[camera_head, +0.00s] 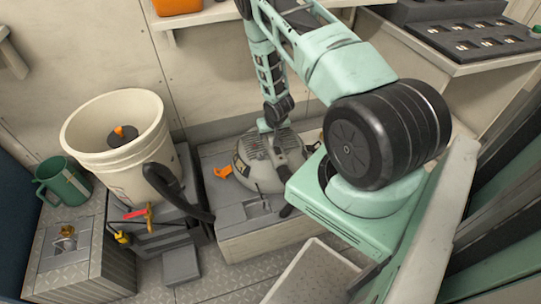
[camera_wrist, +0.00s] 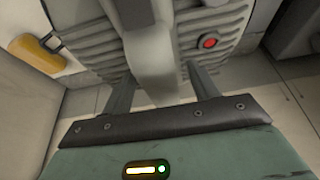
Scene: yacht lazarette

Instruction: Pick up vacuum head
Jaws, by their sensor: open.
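The vacuum head (camera_head: 256,152) is a grey ribbed dome with an orange latch, sitting on a low grey bench in the head view. In the wrist view its ribbed body (camera_wrist: 110,35) fills the top, with a red button at right and a yellow-orange latch at left. My gripper (camera_head: 268,124) is at the top of the vacuum head, partly hidden by my arm in the head view. In the wrist view my gripper (camera_wrist: 160,82) is open, with one finger on each side of the grey central handle (camera_wrist: 152,65). Whether the fingers touch it I cannot tell.
A large cream bucket (camera_head: 125,165) and a black hose (camera_head: 178,192) stand left of the vacuum head. A green mug (camera_head: 62,182) is at far left. A shelf with dark trays (camera_head: 470,38) is at upper right. An open-topped pale box (camera_head: 312,275) lies in front.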

